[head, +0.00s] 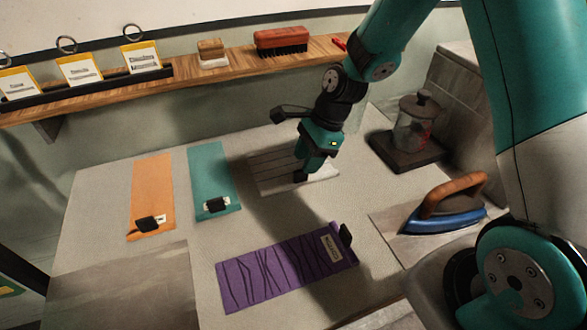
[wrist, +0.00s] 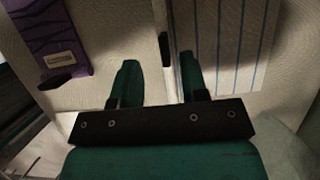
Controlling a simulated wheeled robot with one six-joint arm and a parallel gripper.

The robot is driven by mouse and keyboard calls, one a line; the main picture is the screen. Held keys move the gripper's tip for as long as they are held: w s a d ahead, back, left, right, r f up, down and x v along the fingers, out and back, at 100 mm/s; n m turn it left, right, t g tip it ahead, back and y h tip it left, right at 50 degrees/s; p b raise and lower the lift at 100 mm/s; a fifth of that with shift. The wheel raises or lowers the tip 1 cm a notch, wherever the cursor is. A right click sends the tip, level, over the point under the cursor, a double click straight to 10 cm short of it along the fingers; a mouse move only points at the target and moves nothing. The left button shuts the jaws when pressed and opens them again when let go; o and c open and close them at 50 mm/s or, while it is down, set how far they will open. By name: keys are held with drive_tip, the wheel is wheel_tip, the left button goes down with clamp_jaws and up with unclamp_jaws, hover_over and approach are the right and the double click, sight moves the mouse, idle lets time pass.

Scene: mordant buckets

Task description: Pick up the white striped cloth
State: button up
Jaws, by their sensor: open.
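The white striped cloth (head: 265,174) lies flat on the table below my gripper (head: 289,148) in the head view. My gripper covers part of its upper and middle area. In the wrist view the cloth (wrist: 232,45) is at the right, with thin blue stripes. My gripper (wrist: 159,72) is open and empty there, its right finger over or beside the cloth's left edge and its left finger over bare table. I cannot tell whether the fingers touch the cloth or how high they are above it.
A purple cloth (head: 285,270) with a label and dark clip lies in front. Teal (head: 212,175) and orange (head: 152,190) cloths lie left. A wooden shelf (head: 190,75) with brushes and cards runs behind.

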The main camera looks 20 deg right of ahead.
drive_tip(key=p+x, duration=0.1)
drive_tip(key=x, duration=0.3)
drive_tip(key=shift+w+f, duration=0.2)
drive_tip(key=shift+f, duration=0.1)
drive_tip(key=shift+c, duration=0.2)
clamp_jaws()
